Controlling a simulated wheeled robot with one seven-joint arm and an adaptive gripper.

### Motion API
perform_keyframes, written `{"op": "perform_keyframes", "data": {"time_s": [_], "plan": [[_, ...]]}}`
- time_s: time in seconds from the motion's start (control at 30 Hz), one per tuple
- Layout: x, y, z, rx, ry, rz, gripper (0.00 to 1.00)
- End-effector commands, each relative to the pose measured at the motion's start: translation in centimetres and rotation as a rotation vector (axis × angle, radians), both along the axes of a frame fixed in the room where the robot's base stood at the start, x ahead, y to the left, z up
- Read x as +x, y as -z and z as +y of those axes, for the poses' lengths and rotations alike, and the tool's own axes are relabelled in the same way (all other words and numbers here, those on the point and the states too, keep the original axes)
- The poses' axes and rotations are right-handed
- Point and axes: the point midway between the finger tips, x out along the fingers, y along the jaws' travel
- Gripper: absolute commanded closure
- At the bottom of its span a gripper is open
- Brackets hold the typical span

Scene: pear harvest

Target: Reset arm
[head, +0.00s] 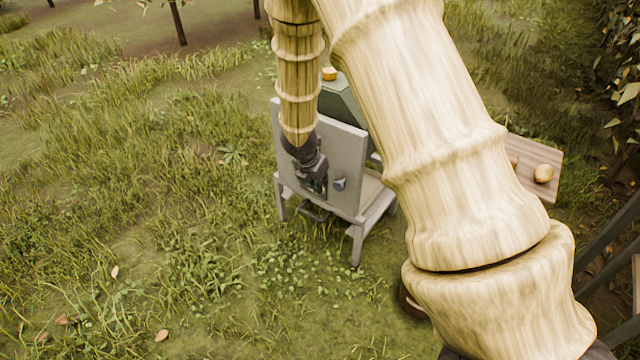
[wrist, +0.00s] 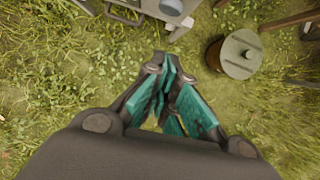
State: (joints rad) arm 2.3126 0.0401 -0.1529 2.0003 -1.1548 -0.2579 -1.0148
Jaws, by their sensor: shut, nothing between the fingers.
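My gripper (head: 316,188) hangs at the end of my arm in the head view, pointing down in front of the grey panel of a stand. In the wrist view my gripper (wrist: 164,62) has its teal-padded fingers together at the tips, with nothing between them. Grass shows beneath it. My arm's thick pale links cross the middle and right of the head view and hide part of the stand and the ground behind.
The grey stand (head: 343,160) is close behind my gripper. A yellow-orange fruit (head: 329,73) sits behind its panel. A wooden board (head: 549,190) at right bears a pale fruit (head: 544,173). A round lidded container (wrist: 240,55) stands on the grass. Open grass lies left.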

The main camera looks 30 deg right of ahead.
Motion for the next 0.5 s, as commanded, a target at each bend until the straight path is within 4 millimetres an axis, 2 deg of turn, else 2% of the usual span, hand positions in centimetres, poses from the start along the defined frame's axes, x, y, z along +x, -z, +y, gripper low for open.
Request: {"op": "perform_keyframes", "data": {"time_s": [0.37,0.5], "plan": [[0.0,0.0,0.0,0.0,0.001,0.0,1.0],[-1.0,1.4,0.8,0.034,0.038,0.003,1.0]]}}
